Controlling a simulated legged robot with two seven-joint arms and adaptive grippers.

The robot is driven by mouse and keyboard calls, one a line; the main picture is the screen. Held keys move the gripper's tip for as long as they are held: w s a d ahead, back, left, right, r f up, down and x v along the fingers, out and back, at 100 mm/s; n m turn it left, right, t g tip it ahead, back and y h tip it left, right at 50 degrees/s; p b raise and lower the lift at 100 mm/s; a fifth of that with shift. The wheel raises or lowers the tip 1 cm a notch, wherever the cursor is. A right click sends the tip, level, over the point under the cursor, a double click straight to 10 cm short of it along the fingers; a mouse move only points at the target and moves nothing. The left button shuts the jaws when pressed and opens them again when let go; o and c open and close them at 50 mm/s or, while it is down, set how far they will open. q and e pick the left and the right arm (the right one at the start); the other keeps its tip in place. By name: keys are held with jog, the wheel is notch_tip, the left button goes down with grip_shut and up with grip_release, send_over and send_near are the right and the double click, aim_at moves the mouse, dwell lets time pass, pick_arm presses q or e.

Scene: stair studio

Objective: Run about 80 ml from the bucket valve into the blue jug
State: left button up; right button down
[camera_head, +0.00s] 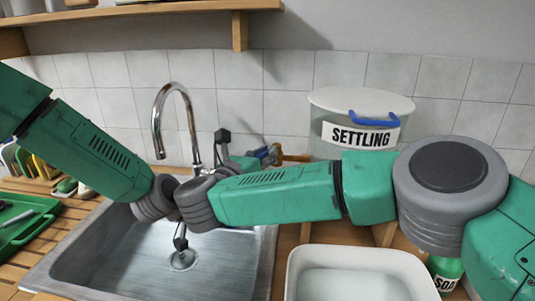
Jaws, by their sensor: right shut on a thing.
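The bucket (330,110), a pale lidded tub labelled SETTLING, stands behind the sink at the right. Its brass-coloured valve (296,157) shows low on its left side, partly hidden by my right forearm. My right gripper (262,157) is at the valve, shut on what looks like its blue lever; the contact is small and partly covered. My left arm reaches in from the left over the sink. A small dark part below its wrist, over the basin, may be my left gripper (181,238); its jaws are unclear. I cannot make out the blue jug.
The steel sink (95,262) lies in front, with a curved tap (158,110) behind it. A white basin (293,262) stands at front right, beside a green soap bottle (446,268). A green tray (22,232) is at left. A wooden shelf (190,8) hangs above.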

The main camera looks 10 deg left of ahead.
jog(key=c, duration=1.8)
grip_release()
jog(key=shift+o, duration=1)
jog(key=shift+w+a, duration=0.1)
jog(key=shift+w, duration=0.05)
jog(key=v, duration=0.7)
jog(key=shift+a, duration=0.25)
jog(key=shift+f, duration=0.15)
